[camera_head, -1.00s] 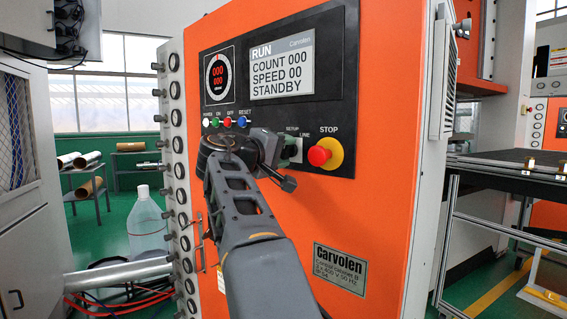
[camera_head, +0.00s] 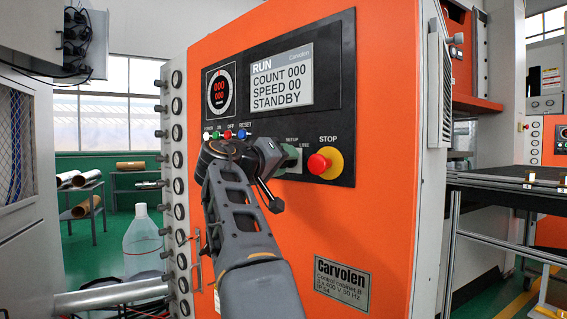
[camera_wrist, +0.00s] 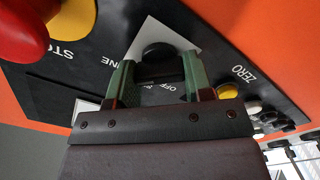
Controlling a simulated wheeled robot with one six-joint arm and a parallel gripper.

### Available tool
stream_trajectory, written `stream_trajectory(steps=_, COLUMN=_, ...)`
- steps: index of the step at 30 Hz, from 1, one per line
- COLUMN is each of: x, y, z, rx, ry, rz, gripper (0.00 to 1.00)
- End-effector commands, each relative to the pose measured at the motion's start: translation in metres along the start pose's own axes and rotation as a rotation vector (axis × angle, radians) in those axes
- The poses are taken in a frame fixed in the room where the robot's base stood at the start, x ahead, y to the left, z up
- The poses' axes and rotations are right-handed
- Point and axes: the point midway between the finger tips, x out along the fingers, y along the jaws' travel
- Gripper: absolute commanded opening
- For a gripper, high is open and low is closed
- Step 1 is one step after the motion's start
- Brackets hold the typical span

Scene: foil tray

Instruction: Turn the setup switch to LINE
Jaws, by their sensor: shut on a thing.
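The setup switch has a black knob (camera_wrist: 160,55) on a pale square plate (camera_wrist: 187,38). In the head view, part of its plate (camera_head: 299,163) shows under the words SETUP and LINE. My gripper (camera_wrist: 158,76) has its green fingers on either side of the knob and is shut on it. In the head view my gripper (camera_head: 290,160) reaches the panel just left of the STOP button, and my wrist hides most of the switch. The wrist view shows part of the word LINE and the word OFF, both inverted. The knob's exact pointing is unclear.
The red STOP button (camera_head: 318,163) on its yellow base sits close to the right of the switch. Small push buttons (camera_head: 226,134) line the panel to the upper left. The display (camera_head: 281,83) above reads RUN and STANDBY.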

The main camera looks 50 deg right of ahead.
Motion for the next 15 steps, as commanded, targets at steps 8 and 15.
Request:
stream_trajectory(steps=8, x=0.0002, y=-0.0005, z=0.0006, rx=0.003, ry=-0.002, rz=-0.001, gripper=0.23)
stream_trajectory(steps=15, x=0.0001, y=-0.0003, z=0.0003, rx=0.002, ry=-0.001, rz=0.000, gripper=0.65)
